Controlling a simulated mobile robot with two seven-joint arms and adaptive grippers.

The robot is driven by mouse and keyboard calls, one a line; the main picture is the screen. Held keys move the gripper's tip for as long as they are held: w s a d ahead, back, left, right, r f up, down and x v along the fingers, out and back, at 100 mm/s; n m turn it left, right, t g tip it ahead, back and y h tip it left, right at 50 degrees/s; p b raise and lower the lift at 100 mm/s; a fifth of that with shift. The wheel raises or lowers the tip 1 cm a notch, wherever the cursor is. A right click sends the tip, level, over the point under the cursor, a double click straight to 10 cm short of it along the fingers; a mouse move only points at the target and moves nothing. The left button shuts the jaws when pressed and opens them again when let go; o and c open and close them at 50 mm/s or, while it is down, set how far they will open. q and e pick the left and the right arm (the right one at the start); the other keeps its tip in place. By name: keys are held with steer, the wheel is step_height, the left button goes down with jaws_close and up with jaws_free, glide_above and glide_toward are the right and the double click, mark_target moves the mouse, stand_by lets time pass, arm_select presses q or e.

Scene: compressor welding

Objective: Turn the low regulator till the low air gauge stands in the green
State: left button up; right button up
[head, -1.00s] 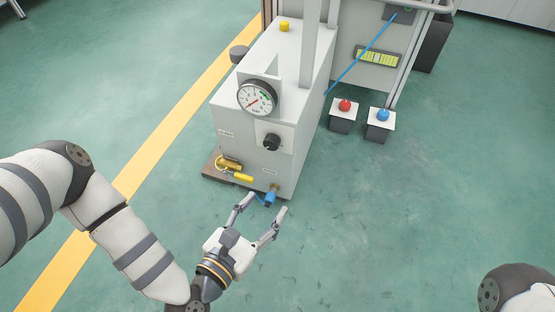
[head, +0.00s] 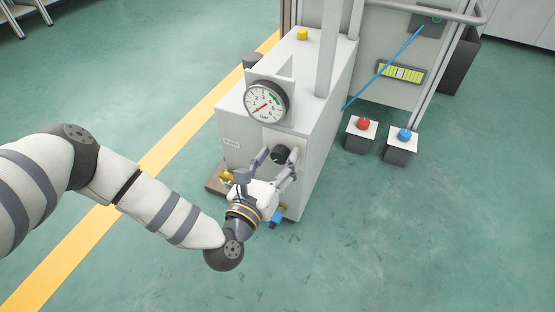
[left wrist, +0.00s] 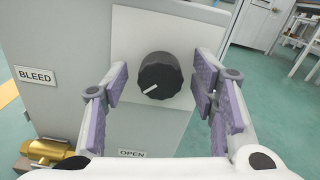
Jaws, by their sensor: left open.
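The low regulator is a black ribbed knob (head: 281,153) on the front of a white cabinet. It also shows in the left wrist view (left wrist: 159,74), with its white mark pointing down and left. The air gauge (head: 266,103) is a round white dial above the knob. Its red needle points to the lower left, away from the green band at the upper right. My left gripper (head: 275,164) is open in front of the knob. In the left wrist view its purple-padded fingers (left wrist: 161,82) stand on either side of the knob, with gaps visible. My right gripper is out of view.
A brass valve (left wrist: 42,150) sits low on the left, near a BLEED label (left wrist: 35,75). A blue fitting (head: 276,219) is below the gripper. Red (head: 363,124) and blue (head: 405,135) buttons stand on boxes to the right. The floor in front is clear.

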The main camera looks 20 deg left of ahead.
arm_select(q)
steer(key=c, duration=1.2)
steer(key=shift+o, duration=0.2)
